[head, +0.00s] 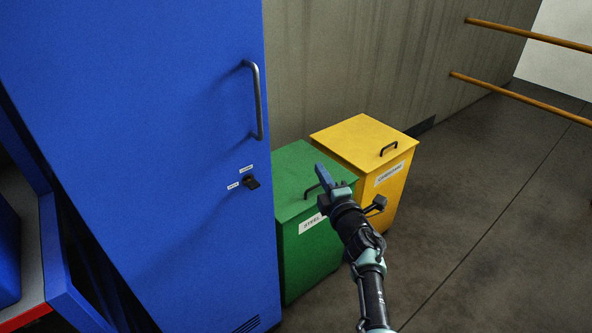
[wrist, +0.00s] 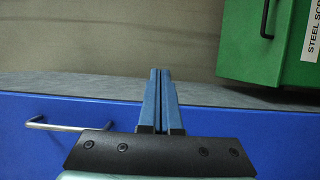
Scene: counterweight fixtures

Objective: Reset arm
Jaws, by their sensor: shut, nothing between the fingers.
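My gripper (head: 324,175) is shut and empty. In the head view its blue fingers point up and left, in front of the green bin's lid. In the wrist view the two fingers of my gripper (wrist: 160,98) lie side by side with only a thin line between them. My dark arm reaches up from the bottom of the head view. I cannot tell how far the fingertips are from the green bin (head: 312,262) or the blue cabinet door (head: 150,140). The green bin also shows at the top right of the wrist view (wrist: 240,55).
A yellow bin (head: 360,138) stands behind the green one. The cabinet door has a long handle (head: 259,100) and a small dark latch (head: 250,182). A red-edged shelf (head: 25,315) is at the lower left. Two wooden rails (head: 530,36) are at upper right. Floor on the right is clear.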

